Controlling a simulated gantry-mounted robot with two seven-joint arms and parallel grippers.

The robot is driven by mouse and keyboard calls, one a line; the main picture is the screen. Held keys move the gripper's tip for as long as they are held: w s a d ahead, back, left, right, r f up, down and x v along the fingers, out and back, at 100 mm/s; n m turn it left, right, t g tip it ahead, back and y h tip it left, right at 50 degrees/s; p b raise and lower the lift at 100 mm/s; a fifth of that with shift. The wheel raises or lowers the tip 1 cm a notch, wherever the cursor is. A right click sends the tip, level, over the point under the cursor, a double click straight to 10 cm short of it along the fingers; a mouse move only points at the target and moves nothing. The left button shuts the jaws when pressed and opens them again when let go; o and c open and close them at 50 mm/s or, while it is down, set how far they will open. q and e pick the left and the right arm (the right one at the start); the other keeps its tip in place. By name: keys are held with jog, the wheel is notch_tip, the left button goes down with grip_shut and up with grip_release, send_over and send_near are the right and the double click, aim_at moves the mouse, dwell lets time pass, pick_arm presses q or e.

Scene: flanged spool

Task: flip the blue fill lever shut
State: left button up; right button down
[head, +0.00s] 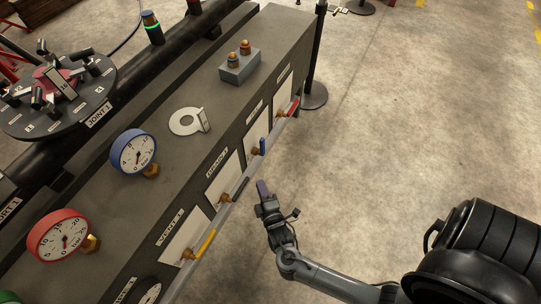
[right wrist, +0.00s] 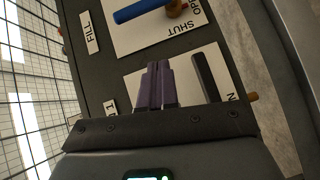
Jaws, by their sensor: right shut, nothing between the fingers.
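The blue fill lever (head: 263,146) sticks out from a brass valve on the side of the long grey bench. In the right wrist view the blue lever (right wrist: 138,12) lies at the top, extending left from its brass pivot, over a white plate marked SHUT, near the FILL label (right wrist: 90,32). My right gripper (head: 262,188) is just off the bench side, nearer the camera than the blue lever and apart from it. Its purple fingers (right wrist: 160,70) are together and empty, below the blue lever in the wrist view. My left gripper is not in view.
A red lever (head: 294,107) is beyond the blue one, and a yellow lever (head: 206,244) nearer. A black lever (right wrist: 206,77) is beside my fingers in the wrist view. Gauges, including a blue one (head: 134,151), stand on the bench. The floor at right is open.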

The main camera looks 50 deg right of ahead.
jog(key=shift+s+r+n+t+h, duration=0.4)
jog(key=shift+s+r+n+h, duration=0.1)
jog(key=shift+s+n+h, duration=0.15)
jog(key=shift+w+d, duration=0.1)
jog(key=shift+w, duration=0.05)
jog(key=b, duration=0.7)
send_over(262, 156)
jog(key=a+v, duration=0.1)
jog(key=v, duration=0.3)
jog(key=shift+w+d, duration=0.3)
jog(key=shift+w, duration=0.1)
